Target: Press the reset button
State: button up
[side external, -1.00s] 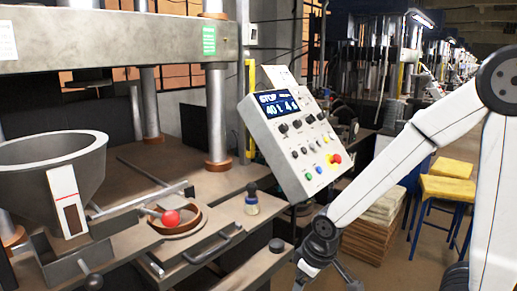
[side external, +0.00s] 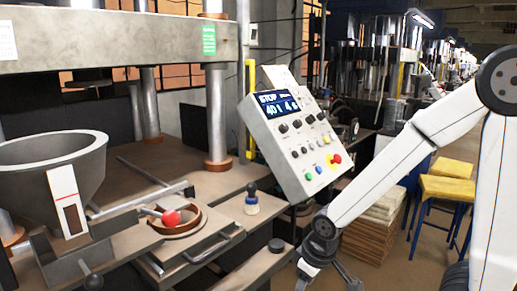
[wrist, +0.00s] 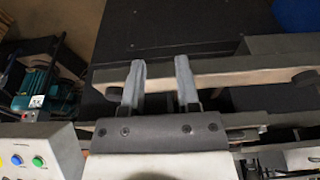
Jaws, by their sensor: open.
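The tilted grey control panel (side external: 288,135) stands mid-picture in the side view, with a lit screen on top and rows of knobs and buttons. Its lower buttons are green (side external: 308,177), blue (side external: 311,169), yellow (side external: 328,158) and red (side external: 336,159). I cannot read which one is marked reset. In the wrist view the panel's corner (wrist: 58,152) shows at lower left with a blue button (wrist: 16,159) and a green button (wrist: 37,161). My gripper (wrist: 160,68) is open and empty, apart from the panel. In the side view it is low right of the panel, partly cut off.
A grey hopper (side external: 85,180), a red ball knob (side external: 171,217) and a small bottle (side external: 251,205) are on the press table (side external: 225,190) left of the panel. Stacked sheets (side external: 375,228) and a yellow-topped stool (side external: 447,189) stand behind my arm.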

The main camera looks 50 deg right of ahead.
grip_shut()
dwell(1.4)
